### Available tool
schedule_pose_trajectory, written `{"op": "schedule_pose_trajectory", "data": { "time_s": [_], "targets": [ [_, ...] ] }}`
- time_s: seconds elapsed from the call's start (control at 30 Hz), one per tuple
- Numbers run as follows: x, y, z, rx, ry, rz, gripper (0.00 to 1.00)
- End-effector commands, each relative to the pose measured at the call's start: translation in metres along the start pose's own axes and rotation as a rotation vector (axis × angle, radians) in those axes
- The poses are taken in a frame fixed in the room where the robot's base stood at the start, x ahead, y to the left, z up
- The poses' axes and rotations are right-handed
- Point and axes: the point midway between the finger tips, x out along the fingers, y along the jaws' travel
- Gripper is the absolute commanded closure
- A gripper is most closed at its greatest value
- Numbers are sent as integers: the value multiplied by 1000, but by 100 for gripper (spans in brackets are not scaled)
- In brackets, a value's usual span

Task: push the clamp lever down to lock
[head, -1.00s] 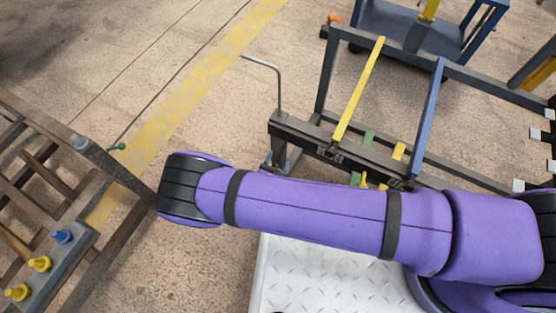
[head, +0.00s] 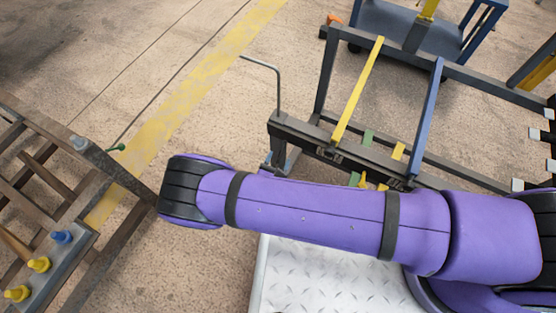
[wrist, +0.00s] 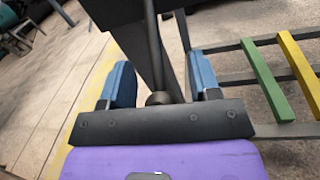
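In the wrist view a dark round rod (wrist: 155,45) with a rounded knob (wrist: 159,98) at its near end runs between my fingers; it looks like the clamp lever. My gripper (wrist: 160,82) is open, with one blue fingertip on each side of the rod and a gap to each. The knob is close to the dark palm bar; whether they touch I cannot tell. In the head view my purple arm hides most of the gripper and the lever. A thin bent grey rod (head: 263,64) stands at the left end of the dark rack frame (head: 310,140).
The rack carries a yellow bar (head: 359,88) and a blue bar (head: 428,118). A blue cart (head: 385,22) stands behind it. At the left is a brown rack (head: 112,175) with yellow and blue pegs. Open floor with a yellow stripe (head: 175,105) lies between them.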

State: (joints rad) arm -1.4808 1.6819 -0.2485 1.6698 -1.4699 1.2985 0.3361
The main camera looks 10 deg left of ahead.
Motion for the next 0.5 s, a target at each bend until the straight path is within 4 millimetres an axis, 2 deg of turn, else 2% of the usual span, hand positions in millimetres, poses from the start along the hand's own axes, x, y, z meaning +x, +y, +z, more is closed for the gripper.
{"op": "schedule_pose_trajectory", "data": {
  "time_s": [0.17,0.27,0.5],
  "targets": [
    [-2,0,0,0,0,0,43],
    [-10,0,0,0,0,1,43],
    [-52,0,0,0,2,2,43]
  ]
}}
